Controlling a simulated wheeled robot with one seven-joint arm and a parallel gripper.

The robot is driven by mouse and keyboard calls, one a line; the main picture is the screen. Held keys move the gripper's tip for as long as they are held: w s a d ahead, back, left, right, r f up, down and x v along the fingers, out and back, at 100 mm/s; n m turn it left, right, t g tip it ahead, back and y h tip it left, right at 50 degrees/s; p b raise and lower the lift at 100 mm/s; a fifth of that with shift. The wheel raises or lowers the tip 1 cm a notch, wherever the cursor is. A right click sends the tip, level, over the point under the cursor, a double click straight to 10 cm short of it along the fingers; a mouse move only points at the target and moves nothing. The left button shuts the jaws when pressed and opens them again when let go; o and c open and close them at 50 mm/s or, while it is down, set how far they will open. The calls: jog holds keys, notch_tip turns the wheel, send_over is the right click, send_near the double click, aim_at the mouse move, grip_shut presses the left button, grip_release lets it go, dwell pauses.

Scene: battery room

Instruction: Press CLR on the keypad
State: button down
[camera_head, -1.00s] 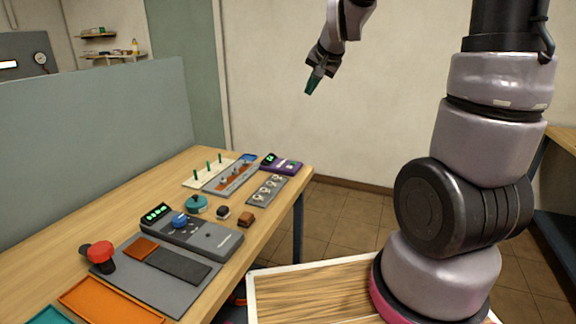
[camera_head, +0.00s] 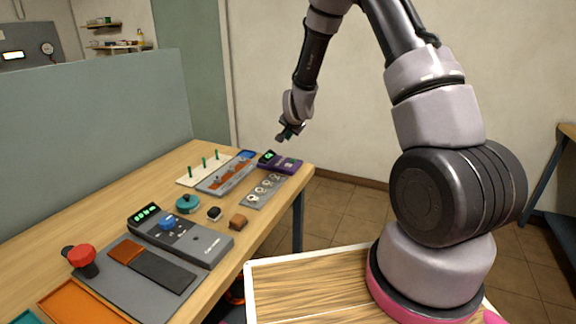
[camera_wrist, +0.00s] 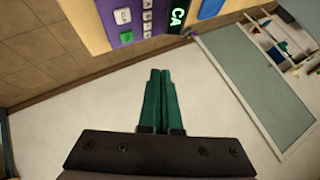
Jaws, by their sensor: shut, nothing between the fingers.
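The keypad (camera_head: 280,163) is a purple box with a green-lit display at the far right corner of the workbench. It also shows at the top of the wrist view (camera_wrist: 143,42), with its green display (camera_wrist: 178,15) and several pale keys. One larger pale key (camera_wrist: 122,16) at the left carries small lettering, perhaps CLR; I cannot read it surely.
On the workbench (camera_head: 95,210) stand a pegged board (camera_head: 200,172), a grey panel with round knobs (camera_head: 262,190), a grey meter with a blue knob (camera_head: 200,243), a teal round part (camera_head: 188,203) and a red knob (camera_head: 81,256). A grey-green partition (camera_head: 90,140) borders the left side.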

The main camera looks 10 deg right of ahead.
aim_at(288, 166)
jog(key=shift+f, duration=4.35)
jog(key=shift+f, duration=0.15)
jog(key=shift+f, duration=0.25)
jog(key=shift+f, duration=0.45)
jog(key=shift+r, duration=0.9)
jog(key=shift+r, duration=2.5)
